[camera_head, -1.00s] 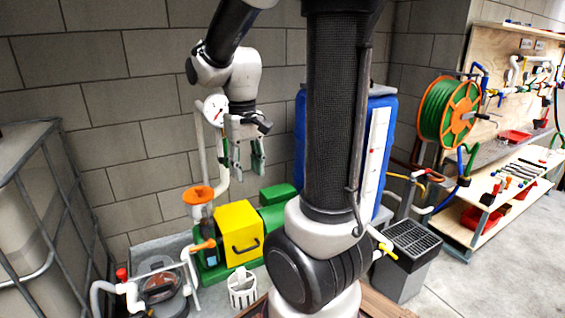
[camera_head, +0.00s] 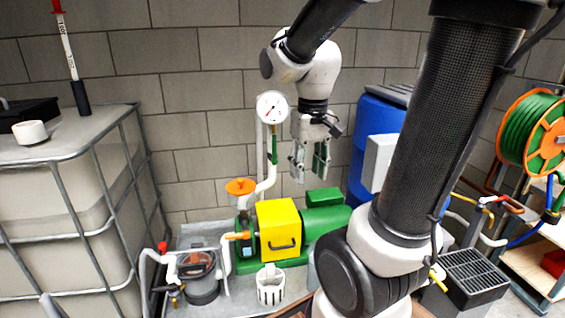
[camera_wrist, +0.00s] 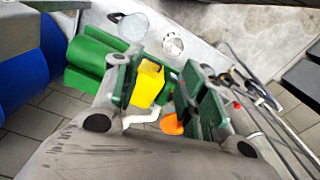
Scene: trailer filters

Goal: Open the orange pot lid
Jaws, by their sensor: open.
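The orange lid (camera_head: 240,187) sits on top of the strainer pot of the green pump, left of the yellow box. In the wrist view the orange lid (camera_wrist: 172,124) shows between my fingers, close to the right-hand finger. My gripper (camera_head: 309,178) is open and empty. It hangs with its fingers pointing down, above and to the right of the lid, over the yellow box. In the wrist view my gripper (camera_wrist: 160,90) has its green-padded fingers spread apart. Much of the pot below the lid is hidden in the wrist view.
The yellow box (camera_head: 279,229) with a black handle stands right beside the pot. A pressure gauge (camera_head: 272,107) on a pipe rises behind. A white slotted basket (camera_head: 270,285) is in front. A caged tank (camera_head: 62,190) stands at left, a blue barrel (camera_head: 375,135) at right.

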